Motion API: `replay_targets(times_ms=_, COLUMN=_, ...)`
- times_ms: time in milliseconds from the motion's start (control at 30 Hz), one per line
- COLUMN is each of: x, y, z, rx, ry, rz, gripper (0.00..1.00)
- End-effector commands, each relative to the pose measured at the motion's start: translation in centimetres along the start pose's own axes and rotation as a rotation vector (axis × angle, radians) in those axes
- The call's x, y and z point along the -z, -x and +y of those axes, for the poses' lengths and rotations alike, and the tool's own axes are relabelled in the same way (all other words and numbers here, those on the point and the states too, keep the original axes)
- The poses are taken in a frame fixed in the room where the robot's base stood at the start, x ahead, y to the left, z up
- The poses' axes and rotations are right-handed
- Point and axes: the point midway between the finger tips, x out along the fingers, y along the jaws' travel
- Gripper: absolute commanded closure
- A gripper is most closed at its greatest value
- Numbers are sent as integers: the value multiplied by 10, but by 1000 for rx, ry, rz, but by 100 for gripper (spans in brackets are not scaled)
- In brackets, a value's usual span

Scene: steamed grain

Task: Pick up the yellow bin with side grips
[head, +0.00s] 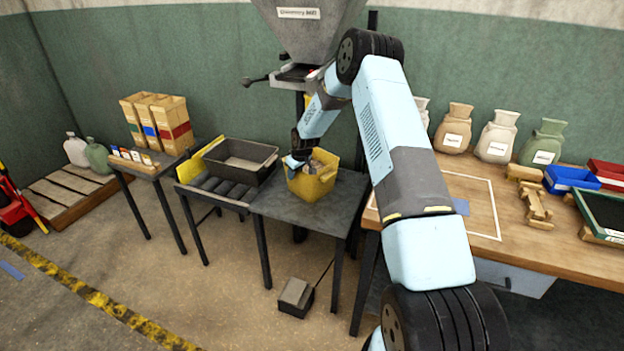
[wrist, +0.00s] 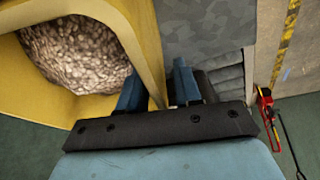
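The yellow bin (head: 312,187) stands on the small dark table under the mill's hopper. In the wrist view the yellow bin (wrist: 148,42) shows its near wall and rim, with brown-grey grain (wrist: 78,52) inside. My gripper (head: 295,161) is at the bin's left side, pointing down. In the wrist view my gripper (wrist: 158,90) has its two blue fingers apart, one on the grain side of the yellow wall and one outside it. A narrow gap shows between the outer finger and the wall. The side grips cannot be made out clearly.
The dark table (head: 335,208) has bare space right of the bin. A black tray (head: 243,178) sits on a roller stand (head: 215,187) to the left. A wooden bench (head: 470,200) with several sacks and trays is at right. A pedal box (head: 296,295) lies on the floor.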

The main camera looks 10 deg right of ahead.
Motion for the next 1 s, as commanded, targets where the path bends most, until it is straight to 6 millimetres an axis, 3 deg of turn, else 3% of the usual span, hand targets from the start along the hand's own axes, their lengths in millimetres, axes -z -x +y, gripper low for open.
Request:
replay_targets(times_ms=267, x=0, y=0, z=-1, rx=0, ry=1, rz=0, gripper=67)
replay_targets(times_ms=600, x=0, y=0, z=-1, rx=0, ry=1, rz=0, gripper=100)
replay_targets(times_ms=1000, x=0, y=0, z=-2, rx=1, ry=1, rz=0, gripper=100)
